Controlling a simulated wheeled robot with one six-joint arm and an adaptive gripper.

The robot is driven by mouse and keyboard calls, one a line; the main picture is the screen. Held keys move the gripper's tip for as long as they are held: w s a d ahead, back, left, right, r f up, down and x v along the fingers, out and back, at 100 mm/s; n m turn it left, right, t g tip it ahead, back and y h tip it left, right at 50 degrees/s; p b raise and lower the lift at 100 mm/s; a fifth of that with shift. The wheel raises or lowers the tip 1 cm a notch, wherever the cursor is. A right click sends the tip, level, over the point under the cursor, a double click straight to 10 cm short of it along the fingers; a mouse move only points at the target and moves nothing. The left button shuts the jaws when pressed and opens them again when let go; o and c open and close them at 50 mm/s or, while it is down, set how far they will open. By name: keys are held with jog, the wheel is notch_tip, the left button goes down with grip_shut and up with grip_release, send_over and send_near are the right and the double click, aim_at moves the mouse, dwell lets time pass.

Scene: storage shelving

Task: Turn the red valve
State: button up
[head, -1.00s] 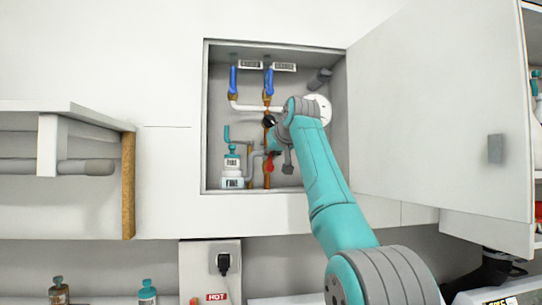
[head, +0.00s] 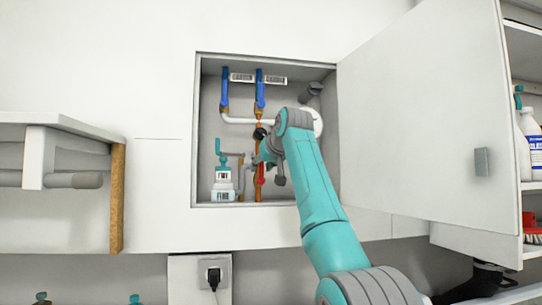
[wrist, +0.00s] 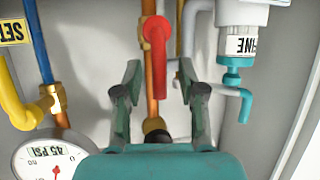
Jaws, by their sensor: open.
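The red valve (wrist: 157,50) is a lever-type handle on a vertical copper pipe. In the wrist view its handle lies between the tips of my gripper (wrist: 160,76). The fingers are open, one on each side, and I see no clear contact. In the head view the red valve (head: 261,175) shows low inside the open wall cabinet, partly hidden by my gripper (head: 264,158).
A teal-and-white fitting (head: 223,183) stands left of the copper pipe. A pressure gauge (wrist: 48,160) and a yellow handle (wrist: 18,95) show in the wrist view. The cabinet door (head: 425,120) stands open at the right.

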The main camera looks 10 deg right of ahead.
jog(key=v, duration=1)
jog(key=shift+s, duration=0.4)
